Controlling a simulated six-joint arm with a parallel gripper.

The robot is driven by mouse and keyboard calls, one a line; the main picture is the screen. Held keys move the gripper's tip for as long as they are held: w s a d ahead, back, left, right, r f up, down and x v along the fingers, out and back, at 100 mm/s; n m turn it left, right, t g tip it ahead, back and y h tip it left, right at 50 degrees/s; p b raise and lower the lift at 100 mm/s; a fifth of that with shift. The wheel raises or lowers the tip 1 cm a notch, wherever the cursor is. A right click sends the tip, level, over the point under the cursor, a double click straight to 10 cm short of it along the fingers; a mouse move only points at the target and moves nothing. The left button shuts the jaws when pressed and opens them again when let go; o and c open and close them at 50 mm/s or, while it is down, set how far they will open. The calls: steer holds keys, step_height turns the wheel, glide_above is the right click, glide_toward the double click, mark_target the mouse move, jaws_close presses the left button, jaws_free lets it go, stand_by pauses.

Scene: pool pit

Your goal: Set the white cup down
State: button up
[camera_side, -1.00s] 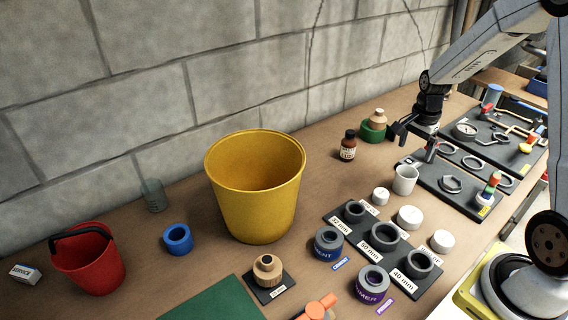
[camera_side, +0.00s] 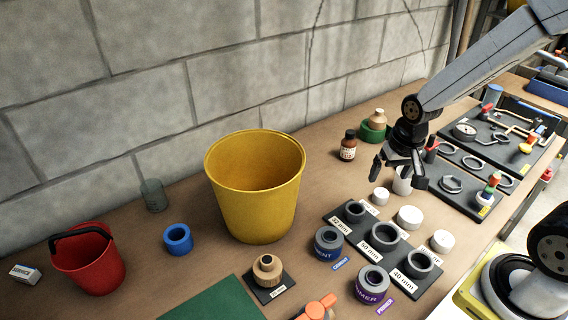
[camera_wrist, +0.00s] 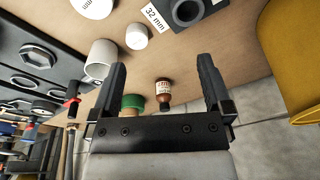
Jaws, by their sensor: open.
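The white cup (camera_side: 403,186) stands on the brown bench, partly hidden behind my gripper in the side view. In the wrist view the white cup (camera_wrist: 101,60) lies left of the left finger, outside the gap between the fingers. My gripper (camera_side: 398,174) is open and hangs low in front of the cup. In the wrist view my gripper (camera_wrist: 162,68) has its fingers wide apart with nothing held between them. I cannot tell whether a finger touches the cup.
A brown bottle (camera_side: 348,146) and a green ring with a wooden stopper (camera_side: 374,131) stand behind. White caps (camera_side: 409,217) and a dark ring board (camera_side: 340,218) are in front. A yellow bucket (camera_side: 250,200) stands left. A dark tool board (camera_side: 455,203) lies right.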

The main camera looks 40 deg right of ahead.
steer(key=s+a+n, duration=0.3)
steer(key=a+n, duration=0.2)
steer(key=shift+s+t, duration=0.35)
steer(key=shift+t, duration=0.05)
